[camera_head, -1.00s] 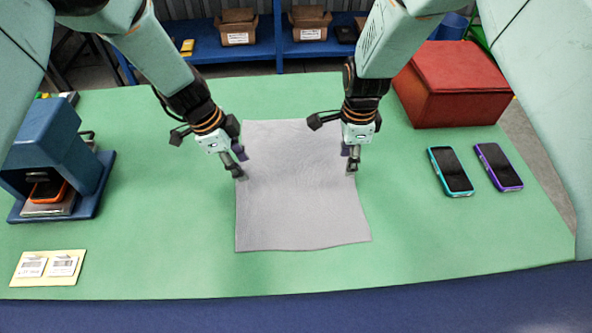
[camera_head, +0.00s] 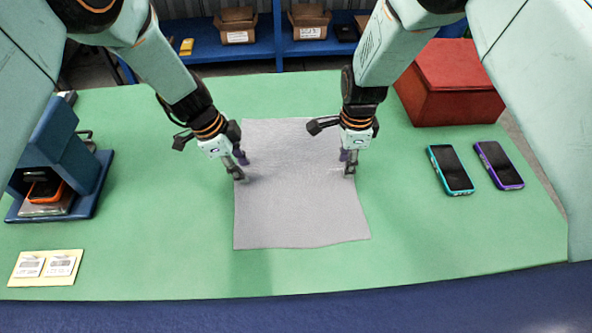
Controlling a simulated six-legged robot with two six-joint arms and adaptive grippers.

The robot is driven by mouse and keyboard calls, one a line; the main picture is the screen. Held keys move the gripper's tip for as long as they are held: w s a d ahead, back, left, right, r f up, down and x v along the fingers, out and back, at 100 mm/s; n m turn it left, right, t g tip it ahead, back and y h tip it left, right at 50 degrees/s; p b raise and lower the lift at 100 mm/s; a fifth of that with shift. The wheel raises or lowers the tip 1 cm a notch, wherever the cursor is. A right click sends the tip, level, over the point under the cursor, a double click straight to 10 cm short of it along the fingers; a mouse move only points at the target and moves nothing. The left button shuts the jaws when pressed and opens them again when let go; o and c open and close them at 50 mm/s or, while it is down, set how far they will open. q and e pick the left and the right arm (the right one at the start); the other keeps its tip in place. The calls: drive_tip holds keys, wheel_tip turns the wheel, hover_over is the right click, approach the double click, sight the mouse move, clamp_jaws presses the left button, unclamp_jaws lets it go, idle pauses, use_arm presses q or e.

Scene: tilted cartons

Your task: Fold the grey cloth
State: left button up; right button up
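The grey cloth (camera_head: 300,205) lies flat and unfolded on the green table top, roughly square, its front edge slightly wavy. My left gripper (camera_head: 239,167) is at the cloth's left edge, pointing down, with two fingertips showing one behind the other. My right gripper (camera_head: 347,164) is at the cloth's right edge, also pointing down. Both seem to be at or just above the cloth. The fingers of each look apart, with a gap between the near and far tip. Whether the tips touch the cloth cannot be told.
On the green table (camera_head: 180,230), a blue press-like stand (camera_head: 75,160) with an orange-cased phone is at left. A label card (camera_head: 46,267) lies front left. A teal phone (camera_head: 450,169), a purple phone (camera_head: 498,165) and a red box (camera_head: 449,85) are at right. The front is clear.

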use_arm(q)
drive_tip(key=shift+s, duration=0.15)
drive_tip(key=shift+c, duration=0.7)
use_arm(e)
drive_tip(key=shift+s, duration=0.1)
drive_tip(key=shift+c, duration=0.7)
use_arm(q)
drive_tip(key=shift+f, duration=0.1)
drive_tip(key=shift+c, duration=1.1)
use_arm(e)
drive_tip(key=shift+c, duration=1.2)
use_arm(q)
clamp_jaws()
use_arm(e)
clamp_jaws()
drive_tip(key=shift+r, duration=0.1)
